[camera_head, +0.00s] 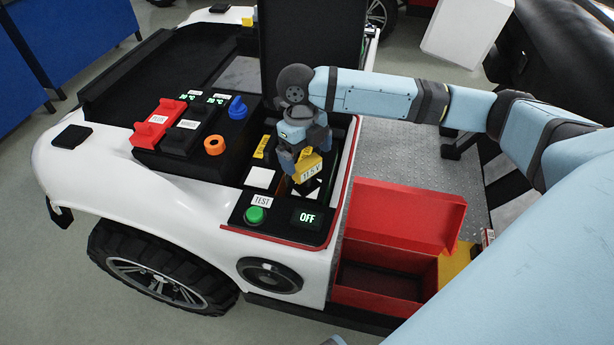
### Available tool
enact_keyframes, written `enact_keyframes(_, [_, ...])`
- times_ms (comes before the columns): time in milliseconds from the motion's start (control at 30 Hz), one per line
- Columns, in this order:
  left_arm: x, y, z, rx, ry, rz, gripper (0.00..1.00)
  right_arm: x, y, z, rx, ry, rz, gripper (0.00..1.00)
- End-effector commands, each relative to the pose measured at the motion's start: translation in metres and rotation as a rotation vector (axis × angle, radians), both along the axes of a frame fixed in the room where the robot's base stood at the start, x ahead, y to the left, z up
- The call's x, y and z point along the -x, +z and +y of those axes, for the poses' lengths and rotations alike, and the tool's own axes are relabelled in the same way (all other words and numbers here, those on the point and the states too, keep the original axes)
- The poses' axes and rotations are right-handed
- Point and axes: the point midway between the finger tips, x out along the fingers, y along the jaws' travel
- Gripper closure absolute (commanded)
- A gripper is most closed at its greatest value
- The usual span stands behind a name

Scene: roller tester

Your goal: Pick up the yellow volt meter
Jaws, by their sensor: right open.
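The yellow volt meter (311,167), with a white label on its front, is at the black control panel on the white vehicle. My right gripper (305,158) points down from above, right at the meter. Its jaws are open, with fingers beside the meter's upper part. The gripper hides some of the meter, and I cannot tell whether the fingers touch it. My left gripper is out of view.
Left of the meter are a white square (259,178), a yellow label (261,146) and red switches (158,122). In front are a green TEST button (255,214) and an OFF display (306,217). An open red box (385,280) stands at the lower right.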

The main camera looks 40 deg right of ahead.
Motion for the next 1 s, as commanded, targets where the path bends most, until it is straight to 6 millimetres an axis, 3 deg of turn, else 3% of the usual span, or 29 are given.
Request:
enact_keyframes(233, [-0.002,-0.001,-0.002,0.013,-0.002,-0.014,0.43,0.007,-0.039,0.001,0.000,0.000,0.002,0.00])
enact_keyframes(500, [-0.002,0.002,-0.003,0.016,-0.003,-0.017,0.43,0.008,-0.044,0.001,0.001,0.000,-0.001,0.00])
enact_keyframes(533, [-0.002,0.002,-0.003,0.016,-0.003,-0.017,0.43,0.008,-0.044,0.001,0.001,0.000,-0.001,0.02])
enact_keyframes(767, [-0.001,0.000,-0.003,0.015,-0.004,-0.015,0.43,0.007,-0.044,0.001,0.001,0.000,-0.001,0.55])
enact_keyframes(1000, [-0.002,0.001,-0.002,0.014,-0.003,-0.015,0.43,0.007,-0.042,0.001,0.001,0.000,-0.002,0.54])
